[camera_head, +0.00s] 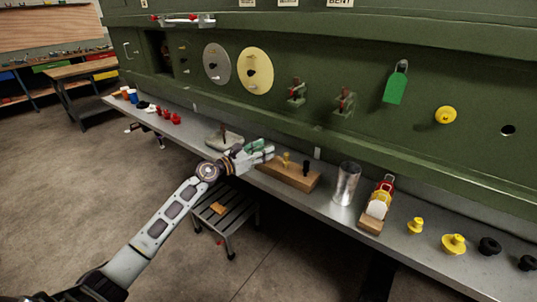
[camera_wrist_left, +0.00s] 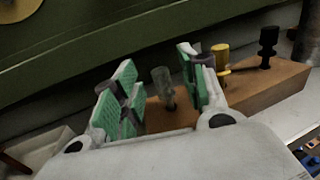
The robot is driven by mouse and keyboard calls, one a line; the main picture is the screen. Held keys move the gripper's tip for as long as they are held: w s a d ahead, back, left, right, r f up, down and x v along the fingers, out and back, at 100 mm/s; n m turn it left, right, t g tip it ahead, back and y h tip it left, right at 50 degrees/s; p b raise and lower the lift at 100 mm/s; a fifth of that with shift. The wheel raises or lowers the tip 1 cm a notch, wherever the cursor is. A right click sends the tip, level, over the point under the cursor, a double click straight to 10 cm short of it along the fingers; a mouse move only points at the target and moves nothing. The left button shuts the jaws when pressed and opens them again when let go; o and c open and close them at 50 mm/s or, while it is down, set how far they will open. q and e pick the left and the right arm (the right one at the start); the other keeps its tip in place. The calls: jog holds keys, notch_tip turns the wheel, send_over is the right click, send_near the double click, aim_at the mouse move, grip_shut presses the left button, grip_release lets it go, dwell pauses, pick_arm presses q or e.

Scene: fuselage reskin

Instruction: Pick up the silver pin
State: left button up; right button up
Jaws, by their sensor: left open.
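The silver pin (camera_wrist_left: 164,84) stands upright in a wooden block (camera_wrist_left: 262,88), at the block's left end in the left wrist view. My left gripper (camera_wrist_left: 160,90) is open, with its green pads on either side of the pin, and the pin shows between them. I cannot tell whether a pad touches it. In the head view my left gripper (camera_head: 262,152) is at the left end of the wooden block (camera_head: 288,178) and hides the silver pin there. My right gripper is not in view.
A yellow pin (camera_wrist_left: 220,55) and a black pin (camera_wrist_left: 267,45) stand in the same block, right of the gripper. A metal cup (camera_head: 346,184) stands right of the block on the grey shelf (camera_head: 325,205). The green fuselage wall (camera_head: 300,125) rises behind.

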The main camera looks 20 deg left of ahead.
pick_arm(q)
jog(key=shift+x, duration=1.35)
grip_shut()
